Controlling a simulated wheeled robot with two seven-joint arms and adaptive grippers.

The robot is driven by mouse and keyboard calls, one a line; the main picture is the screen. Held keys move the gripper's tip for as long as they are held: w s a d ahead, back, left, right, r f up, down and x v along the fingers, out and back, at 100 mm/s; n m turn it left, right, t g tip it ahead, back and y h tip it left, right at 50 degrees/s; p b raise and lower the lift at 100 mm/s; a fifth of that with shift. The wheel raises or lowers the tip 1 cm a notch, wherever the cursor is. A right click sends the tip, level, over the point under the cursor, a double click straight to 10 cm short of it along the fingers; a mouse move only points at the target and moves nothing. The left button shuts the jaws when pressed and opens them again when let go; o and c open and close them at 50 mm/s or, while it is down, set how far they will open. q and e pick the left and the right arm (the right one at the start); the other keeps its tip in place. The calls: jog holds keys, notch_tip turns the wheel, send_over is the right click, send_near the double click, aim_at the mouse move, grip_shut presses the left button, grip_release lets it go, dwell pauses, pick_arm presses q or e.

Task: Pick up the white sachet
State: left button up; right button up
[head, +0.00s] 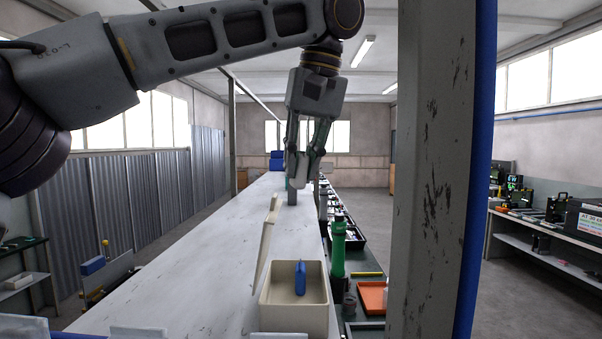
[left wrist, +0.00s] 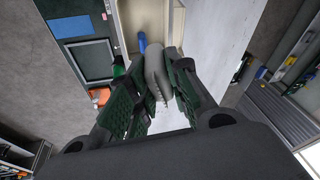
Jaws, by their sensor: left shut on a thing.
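My left gripper (head: 304,165) hangs from the arm above the long white table (head: 225,240), beyond the cream box. In the left wrist view its green-padded fingers (left wrist: 160,88) are closed around a pale grey-white sachet (left wrist: 155,63) with a jagged edge. The sachet is held clear of the table top. My right gripper is not in view.
A grey post (head: 432,180) rises at right.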

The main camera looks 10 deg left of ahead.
pick_arm(q)
jog(key=shift+r+p, duration=1.1)
jog(key=shift+r, duration=1.2)
